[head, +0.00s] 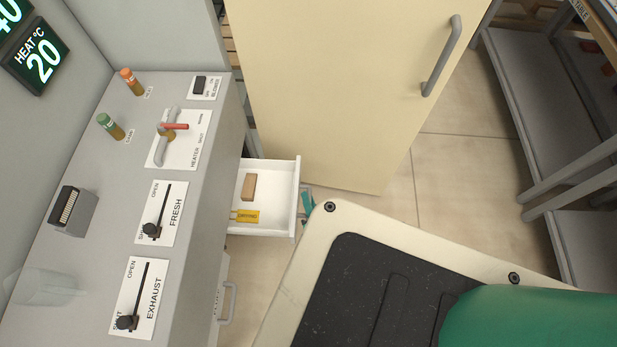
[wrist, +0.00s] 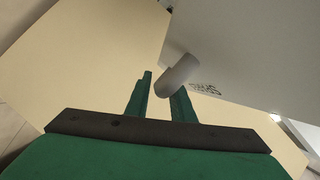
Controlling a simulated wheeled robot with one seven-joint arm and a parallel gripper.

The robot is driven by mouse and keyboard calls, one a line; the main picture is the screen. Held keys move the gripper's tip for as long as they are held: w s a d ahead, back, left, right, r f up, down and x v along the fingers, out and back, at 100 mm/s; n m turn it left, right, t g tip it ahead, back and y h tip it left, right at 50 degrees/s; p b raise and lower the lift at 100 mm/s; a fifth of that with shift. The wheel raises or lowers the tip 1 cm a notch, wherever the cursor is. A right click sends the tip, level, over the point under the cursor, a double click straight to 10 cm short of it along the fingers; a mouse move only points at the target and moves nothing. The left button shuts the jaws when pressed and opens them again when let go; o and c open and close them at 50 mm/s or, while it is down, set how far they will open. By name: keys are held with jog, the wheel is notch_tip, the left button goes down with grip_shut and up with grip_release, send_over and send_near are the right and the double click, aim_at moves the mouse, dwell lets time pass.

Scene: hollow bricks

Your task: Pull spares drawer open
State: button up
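The spares drawer (head: 283,222) is a white open-topped drawer. It stands out from the grey cabinet in the head view, showing its inside. A tan wooden block (head: 249,187) and a yellow tag (head: 247,216) lie in it. In the wrist view the drawer's front (wrist: 235,50) carries an upside-down label, apparently SPARES (wrist: 205,88). My gripper (wrist: 160,92) has its green fingers either side of the grey handle (wrist: 180,73), narrowly apart, and appears shut on it. The handle hides part of the right finger. In the head view only a sliver of my gripper (head: 308,200) shows beside the drawer front.
A cream door (head: 330,90) with a grey handle (head: 441,57) stands just beyond the drawer. The grey console (head: 190,215) with sliders and knobs is at left. A grey shelf rack (head: 520,100) is at right. Tiled floor (head: 440,160) is clear between door and rack.

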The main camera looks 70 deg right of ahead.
jog(key=shift+a, duration=0.15)
jog(key=v, duration=1)
jog(key=shift+s, duration=0.35)
jog(key=shift+w+a, duration=0.15)
jog(key=shift+s, duration=0.2)
